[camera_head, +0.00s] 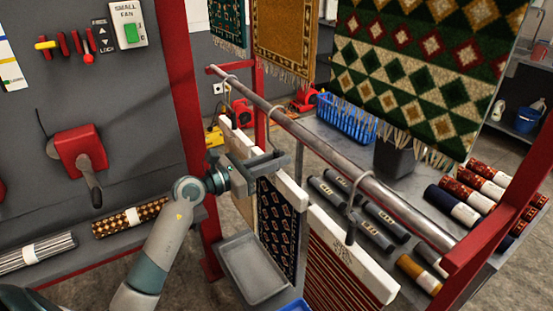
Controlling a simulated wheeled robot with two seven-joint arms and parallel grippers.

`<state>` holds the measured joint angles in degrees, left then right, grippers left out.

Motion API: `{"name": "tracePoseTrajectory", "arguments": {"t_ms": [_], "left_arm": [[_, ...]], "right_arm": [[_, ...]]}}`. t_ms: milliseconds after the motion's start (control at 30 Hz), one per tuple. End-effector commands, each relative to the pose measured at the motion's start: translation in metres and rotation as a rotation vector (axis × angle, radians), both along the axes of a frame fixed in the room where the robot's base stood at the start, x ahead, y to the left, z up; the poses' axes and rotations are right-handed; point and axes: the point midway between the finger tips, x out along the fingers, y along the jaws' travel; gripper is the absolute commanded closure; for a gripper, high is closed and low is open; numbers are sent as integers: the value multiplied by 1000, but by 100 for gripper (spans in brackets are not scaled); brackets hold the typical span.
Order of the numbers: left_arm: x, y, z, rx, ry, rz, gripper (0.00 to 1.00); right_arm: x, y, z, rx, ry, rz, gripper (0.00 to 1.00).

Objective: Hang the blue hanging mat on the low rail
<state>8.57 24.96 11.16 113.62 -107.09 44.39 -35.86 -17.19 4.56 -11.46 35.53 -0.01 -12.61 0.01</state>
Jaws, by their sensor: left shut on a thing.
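The blue hanging mat (277,228) is dark blue with small patterned figures and hangs upright from a white top bar (287,189). My left gripper (262,163) is shut on the left end of that bar, just below the low rail (325,152), a grey metal tube sloping down to the right. A thin grey hook (299,155) rises from the bar towards the rail; I cannot tell whether it bears on the rail. My right gripper is not in view.
A red-striped mat (335,265) hangs from a hook on the rail at right, and another white-barred mat (236,143) at left. A grey tray (252,270) lies below. Red posts (505,218) flank the rail. Large patterned rugs (425,70) hang above. A blue basket (346,118) stands behind.

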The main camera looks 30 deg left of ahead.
Motion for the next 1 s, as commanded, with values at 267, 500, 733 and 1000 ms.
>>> {"name": "tracePoseTrajectory", "arguments": {"t_ms": [267,500,733,1000], "left_arm": [[0,0,-2,0,-2,0,100],[0,0,-2,0,-2,0,64],[0,0,-3,1,1,0,64],[-7,5,-4,1,0,1,64]], "right_arm": [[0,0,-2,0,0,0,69],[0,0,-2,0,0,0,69],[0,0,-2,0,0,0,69],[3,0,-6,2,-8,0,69]]}}
